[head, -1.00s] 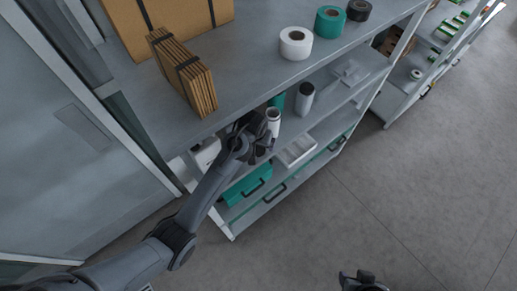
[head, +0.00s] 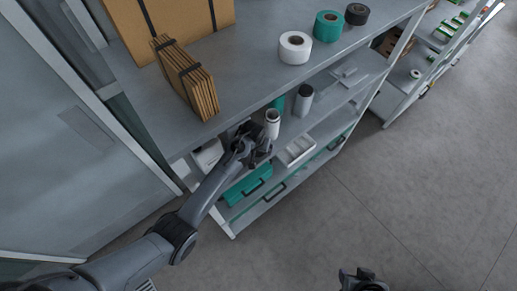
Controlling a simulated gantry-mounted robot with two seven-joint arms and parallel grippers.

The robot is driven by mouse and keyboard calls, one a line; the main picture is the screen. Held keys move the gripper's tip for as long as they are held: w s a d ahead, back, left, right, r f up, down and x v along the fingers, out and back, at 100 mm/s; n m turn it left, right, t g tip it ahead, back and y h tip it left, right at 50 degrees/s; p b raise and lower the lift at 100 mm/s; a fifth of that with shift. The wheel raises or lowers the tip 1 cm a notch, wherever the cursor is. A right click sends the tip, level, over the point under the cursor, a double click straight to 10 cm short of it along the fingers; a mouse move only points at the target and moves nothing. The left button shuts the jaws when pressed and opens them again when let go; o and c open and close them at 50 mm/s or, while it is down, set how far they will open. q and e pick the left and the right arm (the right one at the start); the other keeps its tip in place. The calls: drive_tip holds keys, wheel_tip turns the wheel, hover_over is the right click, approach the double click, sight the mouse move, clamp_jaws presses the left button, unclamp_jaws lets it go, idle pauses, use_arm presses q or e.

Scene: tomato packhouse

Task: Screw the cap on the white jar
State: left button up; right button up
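My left gripper (head: 262,153) is at the front of the shelf unit, just below the worktop edge. Its fingers are small and dark, and I cannot tell whether they are open or shut. A white cylinder with a dark-ringed top (head: 272,122) stands upright right beside the gripper; it may be the white jar, and its lower part is partly hidden. A pale cylinder with a dark top (head: 303,101) stands behind it to the right. I cannot make out a separate cap. My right gripper (head: 362,279) is at the bottom edge, away from the shelves, its fingers unclear.
The worktop (head: 245,75) above holds a cardboard stack (head: 186,78), a white roll (head: 295,47), a green roll (head: 328,26) and a dark roll (head: 357,13). Lower shelves hold a white tray (head: 297,150), a white container (head: 207,154) and a green box (head: 247,186). The floor at right is clear.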

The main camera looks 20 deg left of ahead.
use_arm(q)
drive_tip(key=shift+f, duration=0.1)
drive_tip(key=c, duration=1.1)
drive_tip(key=shift+r, duration=0.45)
drive_tip(key=r+b, duration=0.1)
drive_tip(key=d+r+b, duration=0.1)
drive_tip(key=r, duration=0.1)
drive_tip(key=shift+s+r, duration=0.1)
drive_tip(key=shift+r, duration=0.1)
drive_tip(key=s+d+r+b, duration=0.1)
drive_tip(key=d+r, duration=0.1)
drive_tip(key=d, duration=0.1)
drive_tip(key=s+d+r+b, duration=0.1)
drive_tip(key=d+r, duration=0.1)
drive_tip(key=d, duration=0.2)
drive_tip(key=s+d+r+b, duration=0.1)
drive_tip(key=d+r, duration=0.1)
drive_tip(key=d, duration=0.1)
drive_tip(key=shift+d+r, duration=0.15)
drive_tip(key=shift+r, duration=0.25)
use_arm(e)
wheel_tip(320, 180, down, 5)
